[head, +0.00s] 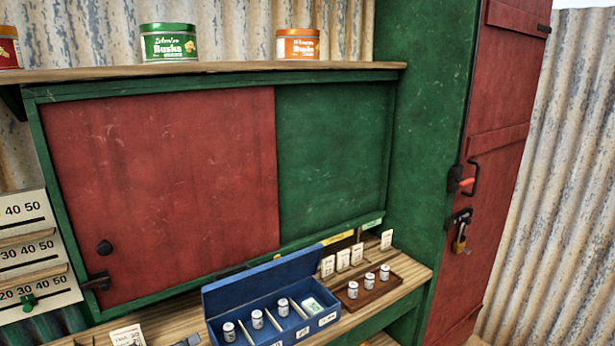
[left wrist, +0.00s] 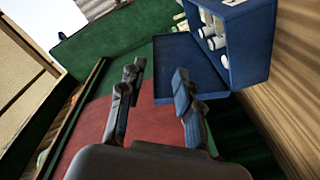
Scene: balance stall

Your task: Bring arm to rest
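My left gripper (left wrist: 156,84) shows in the left wrist view with its two dark fingers spread apart and nothing between them. Behind the fingers are a red panel and the blue box (left wrist: 252,45), which is at the upper right. The blue lid (left wrist: 190,62) shows just behind the right-hand finger; I cannot tell how near it is. In the head view only a small dark tip, seemingly of this gripper (head: 187,341), shows at the bottom edge, left of the blue box (head: 206,306). My right gripper is in neither view.
The blue box holds small white jars (head: 257,319). A brown tray (head: 350,304) with more jars stands right of it on the wooden counter (head: 411,268). Tins (head: 168,43) stand on the shelf (head: 220,70) above red (head: 160,180) and green panels. A padlocked red door (head: 495,160) is at right.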

